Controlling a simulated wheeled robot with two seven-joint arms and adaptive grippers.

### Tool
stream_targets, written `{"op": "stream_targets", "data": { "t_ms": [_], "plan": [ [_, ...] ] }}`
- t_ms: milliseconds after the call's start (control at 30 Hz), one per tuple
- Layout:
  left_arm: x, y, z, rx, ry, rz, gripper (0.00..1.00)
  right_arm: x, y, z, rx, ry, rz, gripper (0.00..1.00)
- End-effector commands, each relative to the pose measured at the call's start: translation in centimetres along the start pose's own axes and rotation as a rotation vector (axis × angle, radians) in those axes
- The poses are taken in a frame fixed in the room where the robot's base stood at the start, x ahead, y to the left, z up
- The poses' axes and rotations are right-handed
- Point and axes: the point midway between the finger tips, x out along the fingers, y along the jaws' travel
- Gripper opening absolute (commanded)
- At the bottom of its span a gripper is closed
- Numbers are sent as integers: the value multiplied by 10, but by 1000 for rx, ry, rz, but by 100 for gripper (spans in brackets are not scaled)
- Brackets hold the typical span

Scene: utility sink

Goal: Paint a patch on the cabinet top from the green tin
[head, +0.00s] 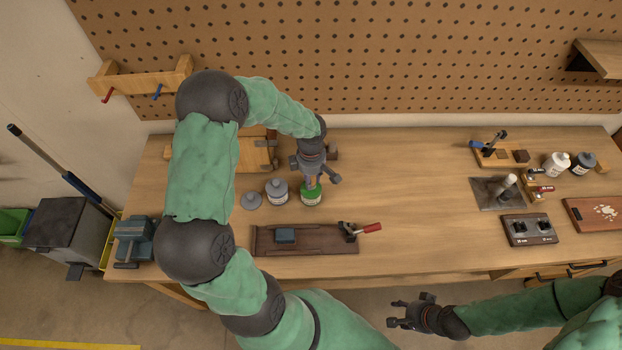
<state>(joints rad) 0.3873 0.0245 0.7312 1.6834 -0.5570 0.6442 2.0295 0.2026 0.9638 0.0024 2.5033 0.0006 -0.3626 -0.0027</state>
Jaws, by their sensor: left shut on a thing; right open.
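The green tin (311,196) stands on the wooden workbench (420,180), left of its middle. My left gripper (314,179) is directly above the tin, pointing down. It is shut on a thin brownish thing (312,182), perhaps a brush handle, whose lower end is over or in the tin; I cannot tell which. A grey tin (277,191) stands just left of the green one, with a flat grey disc (251,201) beside it. My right gripper (401,313) is open and empty, in front of the bench. I cannot make out a cabinet top for certain.
A dark board (335,246) with a grey-blue block (285,235) and a red-handled clamp (368,228) lies in front of the tins. Bottles (557,164), fixtures and a switch box (528,229) fill the right end. The bench middle is clear.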

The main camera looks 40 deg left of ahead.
Motion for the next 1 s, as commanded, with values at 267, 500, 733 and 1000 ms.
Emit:
{"op": "stream_targets", "data": {
  "t_ms": [267,500,733,1000],
  "plan": [
    [-22,1,0,0,-1,3,5,-10,-3,0,0,0,0,47],
    [-38,1,0,1,0,4,5,-17,-6,1,0,0,0,47],
    [-53,1,0,0,-1,3,5,-23,-8,1,0,0,0,47],
    [-54,1,0,0,-1,2,5,-23,-8,1,0,0,0,47]
  ]
}}
